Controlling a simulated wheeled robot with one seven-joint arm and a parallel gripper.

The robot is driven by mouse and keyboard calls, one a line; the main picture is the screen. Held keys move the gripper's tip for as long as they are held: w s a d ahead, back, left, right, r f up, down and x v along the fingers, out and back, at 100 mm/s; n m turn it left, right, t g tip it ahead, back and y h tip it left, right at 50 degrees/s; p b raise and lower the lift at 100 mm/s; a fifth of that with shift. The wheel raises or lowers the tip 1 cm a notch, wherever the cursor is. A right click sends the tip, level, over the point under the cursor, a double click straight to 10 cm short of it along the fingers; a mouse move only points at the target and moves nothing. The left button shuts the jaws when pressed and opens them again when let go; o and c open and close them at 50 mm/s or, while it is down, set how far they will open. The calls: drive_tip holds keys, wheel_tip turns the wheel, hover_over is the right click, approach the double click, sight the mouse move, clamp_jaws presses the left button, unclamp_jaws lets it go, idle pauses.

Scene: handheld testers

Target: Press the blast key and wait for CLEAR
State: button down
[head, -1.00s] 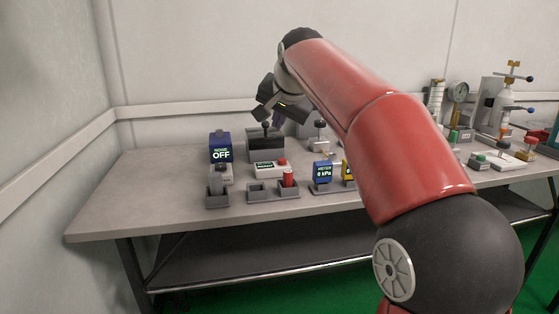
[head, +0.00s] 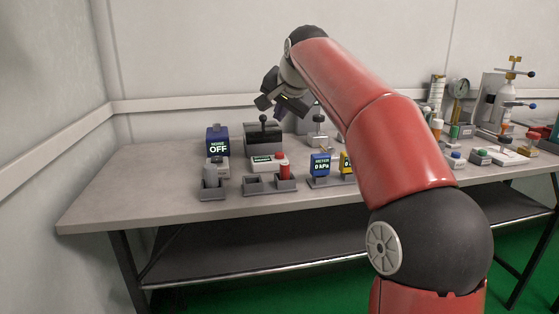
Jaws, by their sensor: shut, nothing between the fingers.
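A low white box (head: 262,167) with a small lit green display and a red button (head: 281,157) on its right end sits at the table's front left. Its display text is too small to read surely, and I cannot tell whether this button is the blast key. A blue box (head: 217,141) behind it to the left reads "NOISE OFF". A dark grey box (head: 263,138) with a black ball-topped lever stands behind the white box. My gripper (head: 284,103) is shut and empty, raised above the back of the table, up and right of the lever.
Grey holders with a grey cylinder (head: 210,176) and a red cylinder (head: 284,171) line the front edge. A blue meter (head: 320,163) reads "0 kPa", beside a partly hidden yellow one. My red arm covers the middle. Gauges and valves (head: 511,95) stand at right.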

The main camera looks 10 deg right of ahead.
drive_tip(key=b, duration=0.5)
hover_over(281, 160)
wheel_tip(281, 160, down, 7)
drive_tip(key=shift+r, duration=0.2)
drive_tip(key=shift+f, duration=0.1)
idle(1.4)
drive_tip(key=shift+f+b, duration=0.3)
drive_tip(key=shift+f+b, duration=0.3)
drive_tip(key=shift+f, duration=0.2)
idle(0.8)
drive_tip(key=shift+r, duration=0.15)
drive_tip(key=shift+r+p, duration=0.8)
drive_tip(key=shift+p, duration=0.2)
wheel_tip(281, 160, up, 5)
drive_tip(key=p, duration=0.5)
